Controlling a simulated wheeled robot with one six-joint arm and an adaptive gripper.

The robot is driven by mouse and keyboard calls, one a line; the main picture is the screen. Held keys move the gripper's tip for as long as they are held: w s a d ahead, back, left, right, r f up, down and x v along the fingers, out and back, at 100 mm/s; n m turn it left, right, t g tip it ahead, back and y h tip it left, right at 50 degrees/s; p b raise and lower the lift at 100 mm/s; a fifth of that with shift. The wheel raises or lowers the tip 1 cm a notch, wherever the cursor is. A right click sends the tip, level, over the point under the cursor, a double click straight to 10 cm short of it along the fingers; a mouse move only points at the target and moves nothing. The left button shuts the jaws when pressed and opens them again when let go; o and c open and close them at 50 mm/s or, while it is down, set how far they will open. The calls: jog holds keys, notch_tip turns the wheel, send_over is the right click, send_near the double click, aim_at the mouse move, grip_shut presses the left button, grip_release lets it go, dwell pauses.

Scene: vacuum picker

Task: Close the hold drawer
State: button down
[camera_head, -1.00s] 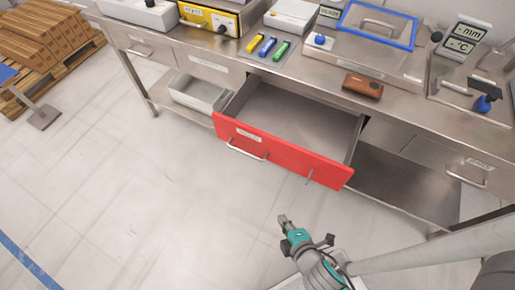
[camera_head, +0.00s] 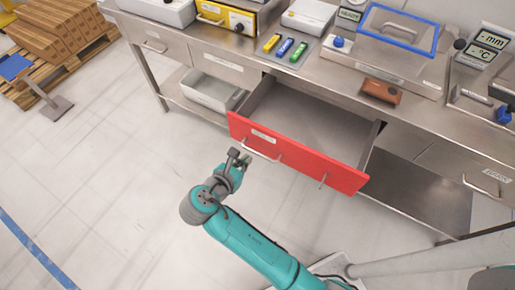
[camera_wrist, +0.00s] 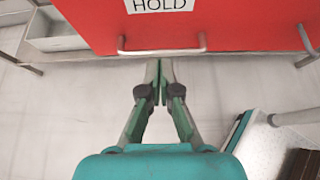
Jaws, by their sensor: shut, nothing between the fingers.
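The hold drawer (camera_head: 300,154) is pulled out from under the steel bench, and it looks empty. Its front is red with a white label and a metal handle (camera_head: 260,153) on the left part. In the wrist view the label on the red front (camera_wrist: 230,25) reads HOLD, and the handle (camera_wrist: 162,50) lies just ahead of the fingers. My gripper (camera_head: 238,157) is in front of the left part of the drawer front, near the handle. In the wrist view my gripper (camera_wrist: 160,70) is shut and empty. I cannot tell whether it touches the handle.
The steel bench (camera_head: 335,78) carries a yellow-fronted box (camera_head: 222,17), colored blocks, a brown object (camera_head: 381,91) and a blue-rimmed case (camera_head: 385,35). A grey bin (camera_head: 212,94) stands on the lower shelf.

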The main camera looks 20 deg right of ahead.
aim_at(263, 144)
jog(key=x, duration=1)
jog(key=shift+a, duration=0.1)
jog(key=shift+r, duration=0.1)
jog(key=w+d, duration=0.5)
jog(key=d, duration=0.1)
jog(key=w+d, duration=0.4)
jog(key=d, duration=0.3)
jog(key=w+d, duration=0.5)
jog(key=d, duration=0.2)
jog(key=shift+w, duration=0.35)
jog(key=shift+w+d+r, duration=0.1)
jog(key=shift+w+d, duration=0.05)
jog(key=shift+d, duration=0.15)
jog(key=shift+d+r, duration=0.1)
jog(key=shift+r, duration=0.05)
